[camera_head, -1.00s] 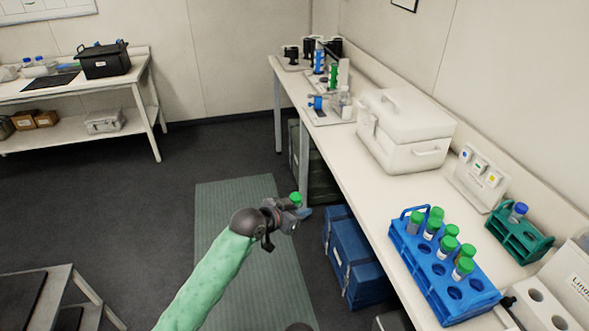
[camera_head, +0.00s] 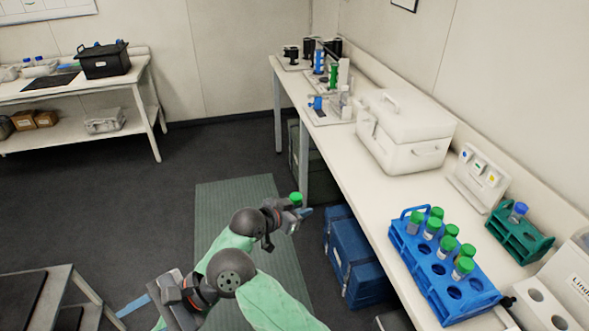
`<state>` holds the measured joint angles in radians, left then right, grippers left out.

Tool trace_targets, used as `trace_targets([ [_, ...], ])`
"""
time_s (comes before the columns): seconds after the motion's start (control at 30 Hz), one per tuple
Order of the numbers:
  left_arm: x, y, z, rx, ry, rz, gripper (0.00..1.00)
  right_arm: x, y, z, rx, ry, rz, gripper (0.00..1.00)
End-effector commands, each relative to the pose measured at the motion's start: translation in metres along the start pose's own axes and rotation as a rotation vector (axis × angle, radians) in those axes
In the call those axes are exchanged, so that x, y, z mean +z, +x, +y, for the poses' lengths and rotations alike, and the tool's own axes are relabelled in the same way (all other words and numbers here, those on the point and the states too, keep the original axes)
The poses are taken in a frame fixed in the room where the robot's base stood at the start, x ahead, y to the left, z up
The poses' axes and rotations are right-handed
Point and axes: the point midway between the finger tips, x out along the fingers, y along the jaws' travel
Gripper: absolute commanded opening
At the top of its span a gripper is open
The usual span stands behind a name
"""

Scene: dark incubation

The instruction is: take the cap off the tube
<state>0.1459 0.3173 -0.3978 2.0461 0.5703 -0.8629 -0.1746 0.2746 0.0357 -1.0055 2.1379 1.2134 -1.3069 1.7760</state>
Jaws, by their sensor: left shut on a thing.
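My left gripper (camera_head: 294,209) is shut on a tube with a green cap (camera_head: 296,197), held out over the floor mat, left of the bench. The cap is on top and the tube stands roughly upright. Most of the tube's body is hidden by the fingers. My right gripper (camera_head: 147,312) is low in the picture, left of and well apart from the tube. Its fingers point to the lower left, and their opening does not show clearly.
A blue rack (camera_head: 425,268) with several green-capped tubes stands on the bench (camera_head: 369,200). A green rack (camera_head: 519,236) holds a blue-capped tube. A white box (camera_head: 405,140) is farther back. A blue case (camera_head: 352,262) stands under the bench.

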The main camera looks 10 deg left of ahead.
Motion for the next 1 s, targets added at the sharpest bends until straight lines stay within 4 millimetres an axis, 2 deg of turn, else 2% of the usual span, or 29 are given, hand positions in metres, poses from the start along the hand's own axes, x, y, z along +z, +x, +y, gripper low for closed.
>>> trace_targets([
  [0.1, 0.000, 0.000, 0.000, 0.000, 0.000, 0.000, 0.00, 0.029, 0.001, -0.025, -0.012, 0.014, 0.003, 0.48],
  [0.4, 0.000, 0.000, 0.000, 0.000, 0.000, 0.000, 0.00, 0.102, 0.008, -0.069, -0.029, 0.078, -0.007, 0.48],
  [0.6, 0.000, 0.000, 0.000, 0.000, 0.000, 0.000, 0.00, 0.154, 0.016, -0.083, -0.028, 0.121, -0.022, 0.48],
  [0.8, 0.000, 0.000, 0.000, 0.000, 0.000, 0.000, 0.00, 0.202, 0.024, -0.087, -0.015, 0.164, -0.041, 0.48],
  [1.0, 0.000, 0.000, 0.000, 0.000, 0.000, 0.000, 0.00, 0.236, 0.022, -0.094, -0.008, 0.168, -0.072, 0.48],
])
